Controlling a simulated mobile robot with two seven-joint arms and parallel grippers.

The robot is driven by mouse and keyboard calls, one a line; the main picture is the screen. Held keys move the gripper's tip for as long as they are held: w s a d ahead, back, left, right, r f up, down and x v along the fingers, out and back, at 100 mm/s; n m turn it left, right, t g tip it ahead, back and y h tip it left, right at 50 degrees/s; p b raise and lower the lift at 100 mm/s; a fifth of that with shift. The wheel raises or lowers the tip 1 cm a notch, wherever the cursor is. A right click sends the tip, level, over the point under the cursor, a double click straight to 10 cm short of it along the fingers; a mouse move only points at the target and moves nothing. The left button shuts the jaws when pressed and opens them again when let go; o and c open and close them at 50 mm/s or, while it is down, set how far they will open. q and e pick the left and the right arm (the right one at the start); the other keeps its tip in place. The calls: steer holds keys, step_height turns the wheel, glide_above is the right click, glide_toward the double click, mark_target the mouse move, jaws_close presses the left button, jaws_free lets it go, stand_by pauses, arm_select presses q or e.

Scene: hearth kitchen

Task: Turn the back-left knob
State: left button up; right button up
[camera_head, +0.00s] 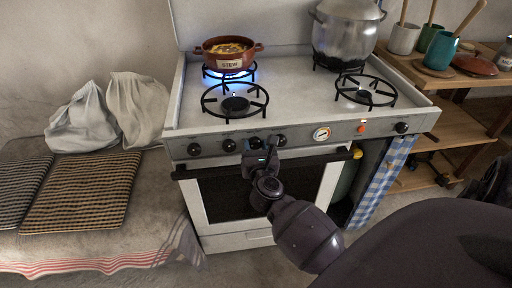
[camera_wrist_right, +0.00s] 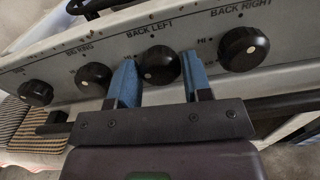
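The back-left knob (camera_wrist_right: 158,66) is round and black, under a "BACK LEFT" label on the stove's front panel. In the right wrist view, the blue fingers of my right gripper (camera_wrist_right: 160,80) stand on either side of it and look closed against its sides. In the head view, my right gripper (camera_head: 267,146) is at the panel and partly hides the knobs there. The back-left burner (camera_head: 240,77) shows a blue flame under a brown pot labelled stew (camera_head: 229,55). My left gripper is not in view.
The back-right knob (camera_wrist_right: 244,48) is close to the right finger; the big-ring knob (camera_wrist_right: 93,80) is to the left. An oven handle (camera_head: 190,173) runs below the panel. A large metal pot (camera_head: 345,38) stands at the back right. The front burners are empty.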

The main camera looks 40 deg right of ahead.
steer(key=c, duration=0.5)
steer(key=shift+o, duration=0.2)
steer(key=shift+r+n+p, duration=0.3)
steer(key=shift+n+p, duration=0.5)
steer(key=shift+p, duration=0.05)
steer(key=n+p, duration=0.2)
steer(key=n, duration=0.1)
steer(key=shift+n+p, duration=0.3)
steer(key=shift+p, duration=0.1)
steer(key=shift+n+p, duration=0.6)
steer(key=shift+n, duration=0.2)
steer(key=n+p, duration=0.2)
steer(key=n, duration=0.1)
steer(key=shift+f+n, duration=0.1)
steer(key=shift+n, duration=0.6)
steer(key=shift+n+p, duration=0.6)
steer(key=shift+n, duration=0.1)
arm_select(q)
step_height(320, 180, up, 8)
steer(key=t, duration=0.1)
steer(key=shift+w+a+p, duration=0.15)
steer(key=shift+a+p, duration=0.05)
steer(key=shift+p, duration=0.1)
arm_select(e)
steer(key=shift+f+n, duration=0.15)
steer(key=shift+n, duration=0.45)
steer(key=shift+f, duration=0.1)
